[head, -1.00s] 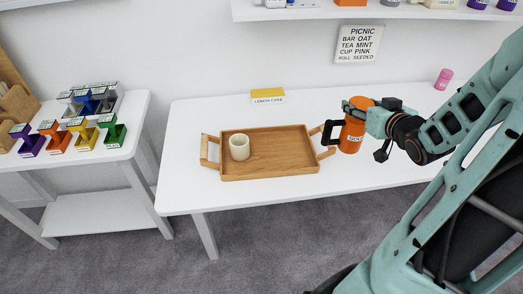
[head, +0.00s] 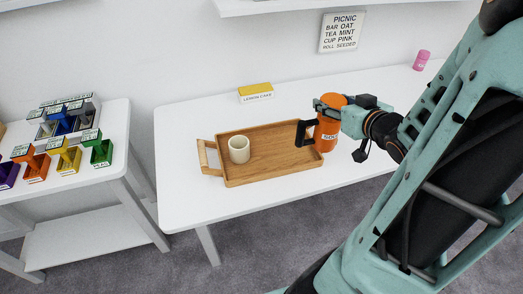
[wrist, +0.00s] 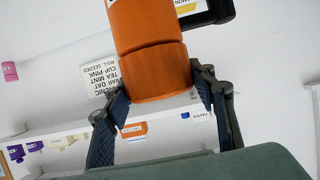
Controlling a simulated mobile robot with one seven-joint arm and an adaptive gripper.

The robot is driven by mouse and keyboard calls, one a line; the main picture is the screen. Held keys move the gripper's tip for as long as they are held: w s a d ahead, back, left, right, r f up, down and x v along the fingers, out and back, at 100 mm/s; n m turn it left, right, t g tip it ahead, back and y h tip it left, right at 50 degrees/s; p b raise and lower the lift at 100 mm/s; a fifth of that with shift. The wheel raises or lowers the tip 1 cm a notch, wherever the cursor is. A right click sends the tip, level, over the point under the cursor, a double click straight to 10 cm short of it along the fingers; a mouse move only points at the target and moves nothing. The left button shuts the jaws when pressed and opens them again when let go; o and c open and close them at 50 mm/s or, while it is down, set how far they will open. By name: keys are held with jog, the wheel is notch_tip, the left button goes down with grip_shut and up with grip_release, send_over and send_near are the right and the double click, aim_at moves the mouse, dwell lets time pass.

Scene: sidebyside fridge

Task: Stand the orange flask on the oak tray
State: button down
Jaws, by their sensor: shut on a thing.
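The orange flask (head: 327,136) is upright in the head view, with a pale label and a black handle on its left side. My gripper (head: 325,106) is shut on its upper part. In the wrist view the flask (wrist: 148,45) sits between the two fingers of my gripper (wrist: 158,88). The oak tray (head: 275,167) lies on the white table. The flask overlaps the tray's right end in the picture and hides its right handle; I cannot tell how high its base is. A cream cup (head: 239,150) stands in the tray's left part.
A yellow lemon cake box (head: 256,93) stands behind the tray. A pink container (head: 422,60) is at the table's back right. A side table (head: 98,150) at left holds several coloured boxes. The tray's middle and right floor is bare. A picnic sign (head: 341,32) hangs on the wall.

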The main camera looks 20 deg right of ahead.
jog(key=shift+a, duration=0.4)
jog(key=shift+w+a, duration=0.1)
jog(key=shift+w, duration=0.1)
jog(key=w+a+f+b, duration=0.3)
jog(key=w+f+b, duration=0.1)
jog(key=w+f, duration=0.9)
jog(key=shift+a+b, duration=0.3)
jog(key=shift+a, duration=0.1)
jog(key=shift+f, duration=0.1)
jog(key=c, duration=0.9)
grip_release()
jog(key=shift+o, duration=0.2)
